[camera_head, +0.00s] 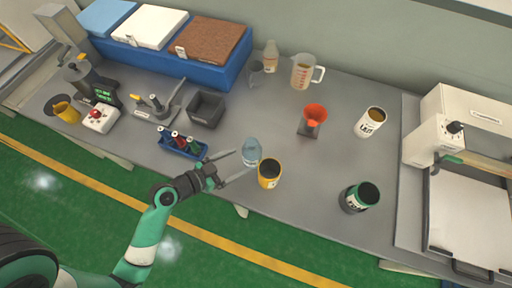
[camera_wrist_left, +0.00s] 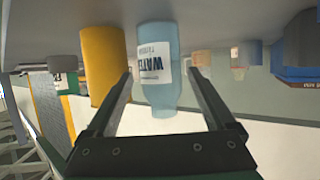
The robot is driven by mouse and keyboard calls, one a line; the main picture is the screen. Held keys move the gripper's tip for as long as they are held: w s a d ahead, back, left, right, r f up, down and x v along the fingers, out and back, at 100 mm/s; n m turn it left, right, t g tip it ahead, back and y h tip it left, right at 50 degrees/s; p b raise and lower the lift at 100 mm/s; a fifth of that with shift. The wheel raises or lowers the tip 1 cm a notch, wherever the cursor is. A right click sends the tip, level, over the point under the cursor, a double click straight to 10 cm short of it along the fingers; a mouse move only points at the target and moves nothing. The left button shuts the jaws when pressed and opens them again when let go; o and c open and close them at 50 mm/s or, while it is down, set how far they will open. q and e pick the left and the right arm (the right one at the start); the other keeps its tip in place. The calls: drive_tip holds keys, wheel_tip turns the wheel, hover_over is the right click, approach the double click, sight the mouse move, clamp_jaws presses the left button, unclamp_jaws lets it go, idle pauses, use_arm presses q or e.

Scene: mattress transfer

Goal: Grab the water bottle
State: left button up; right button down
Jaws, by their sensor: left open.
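The water bottle (camera_head: 251,152) is pale blue and see-through and stands on the grey table near its front edge. In the left wrist view the water bottle (camera_wrist_left: 160,75) bears a white label with dark lettering and lies between the two fingers. My left gripper (camera_head: 238,164) is open, with one finger on each side of the bottle, and it also shows in the left wrist view (camera_wrist_left: 160,95). I cannot tell whether either finger touches the bottle. My right gripper is not in view.
A yellow cup (camera_head: 269,174) stands close to the bottle, beside the near finger. A blue tray (camera_head: 184,148) with small bottles is to the left. A green-topped can (camera_head: 359,197) stands to the right. The table between the cup and that can is clear.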

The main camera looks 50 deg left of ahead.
sight(244, 158)
use_arm(q)
drive_tip(key=x, duration=0.4)
drive_tip(key=shift+w, duration=0.4)
drive_tip(key=shift+b+x, duration=0.65)
drive_tip(key=shift+x, duration=2.1)
drive_tip(key=shift+s+f, duration=0.1)
drive_tip(key=c, duration=1.2)
